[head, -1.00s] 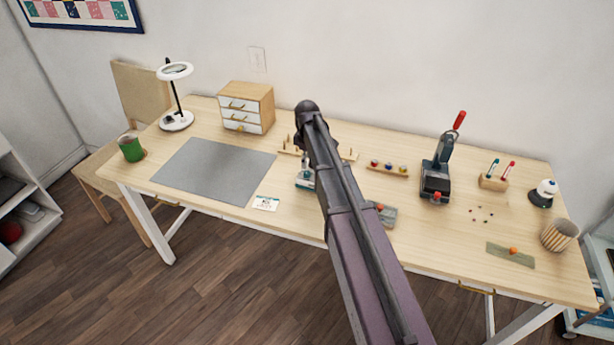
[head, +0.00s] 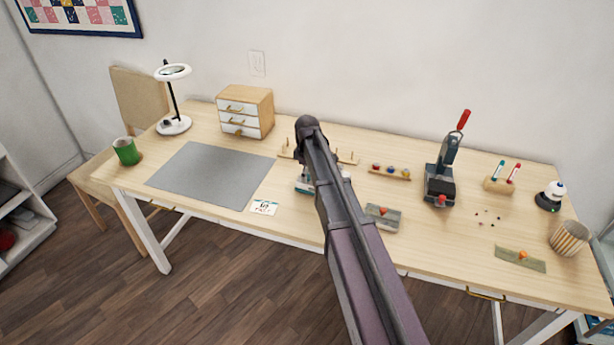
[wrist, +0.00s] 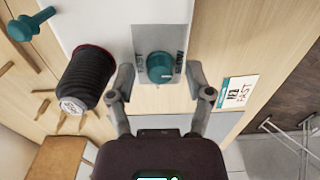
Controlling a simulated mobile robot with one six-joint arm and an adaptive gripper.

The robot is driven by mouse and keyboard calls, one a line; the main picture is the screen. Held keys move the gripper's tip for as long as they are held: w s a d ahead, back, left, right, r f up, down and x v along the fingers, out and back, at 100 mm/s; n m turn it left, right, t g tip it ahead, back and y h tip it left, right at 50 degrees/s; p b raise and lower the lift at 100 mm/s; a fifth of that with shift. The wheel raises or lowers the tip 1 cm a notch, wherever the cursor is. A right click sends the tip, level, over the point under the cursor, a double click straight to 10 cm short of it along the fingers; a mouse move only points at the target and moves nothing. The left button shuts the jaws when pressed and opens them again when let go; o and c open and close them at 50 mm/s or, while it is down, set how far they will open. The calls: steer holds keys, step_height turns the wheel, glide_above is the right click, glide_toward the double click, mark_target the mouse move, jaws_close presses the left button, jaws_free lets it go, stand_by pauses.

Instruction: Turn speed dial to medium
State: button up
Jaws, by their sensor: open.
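The teal speed dial (wrist: 160,68) sits on a grey label plate (wrist: 142,44) of a white machine body (wrist: 115,30) in the wrist view. A white card (wrist: 237,93) with partly readable words, including "FAST", lies to the right. In the head view the card (head: 264,207) lies on the desk; my arm hides my gripper and most of the teal-and-white machine (head: 304,185).
Beside the dial, the wrist view shows a black cylinder (wrist: 84,78) and a teal knob (wrist: 30,23).

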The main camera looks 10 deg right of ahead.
jaws_close()
steer(key=shift+m, duration=0.4)
steer(key=m, duration=1.2)
steer(key=shift+m, duration=2.5)
